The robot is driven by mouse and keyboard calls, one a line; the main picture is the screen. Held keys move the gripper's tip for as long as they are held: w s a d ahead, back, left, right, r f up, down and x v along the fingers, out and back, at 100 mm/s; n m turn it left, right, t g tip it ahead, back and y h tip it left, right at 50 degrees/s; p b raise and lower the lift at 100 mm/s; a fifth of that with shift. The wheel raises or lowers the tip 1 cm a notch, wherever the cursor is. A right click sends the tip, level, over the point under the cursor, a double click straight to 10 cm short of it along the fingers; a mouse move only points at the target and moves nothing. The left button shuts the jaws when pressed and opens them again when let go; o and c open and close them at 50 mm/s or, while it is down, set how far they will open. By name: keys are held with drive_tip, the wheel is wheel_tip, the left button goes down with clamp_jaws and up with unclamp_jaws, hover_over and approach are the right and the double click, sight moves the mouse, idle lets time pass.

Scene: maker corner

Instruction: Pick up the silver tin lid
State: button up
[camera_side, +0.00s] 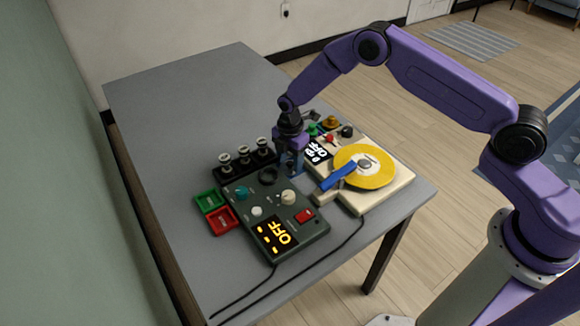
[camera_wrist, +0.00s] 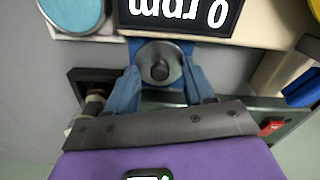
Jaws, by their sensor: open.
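The silver tin lid (camera_wrist: 160,48) is a round grey metal disc with a small dark knob (camera_wrist: 160,71) in its middle. In the wrist view it lies between my two blue fingers, with blue showing around its edge. My gripper (camera_wrist: 161,75) is open, one finger on each side of the lid; I cannot tell whether either finger touches it. In the side view my gripper (camera_side: 292,168) points down between the green control box and the cream turntable unit, and the lid is hidden there.
The green control box (camera_side: 262,208) and the turntable unit (camera_side: 402,178) with its yellow disc (camera_side: 374,180) are close to my gripper. A black rack (camera_side: 228,174) and green (camera_side: 210,199) and red (camera_side: 223,220) trays stand left. The table's (camera_side: 180,110) far left is clear.

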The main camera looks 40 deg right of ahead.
clamp_jaws()
drive_tip(key=shift+r, duration=0.15)
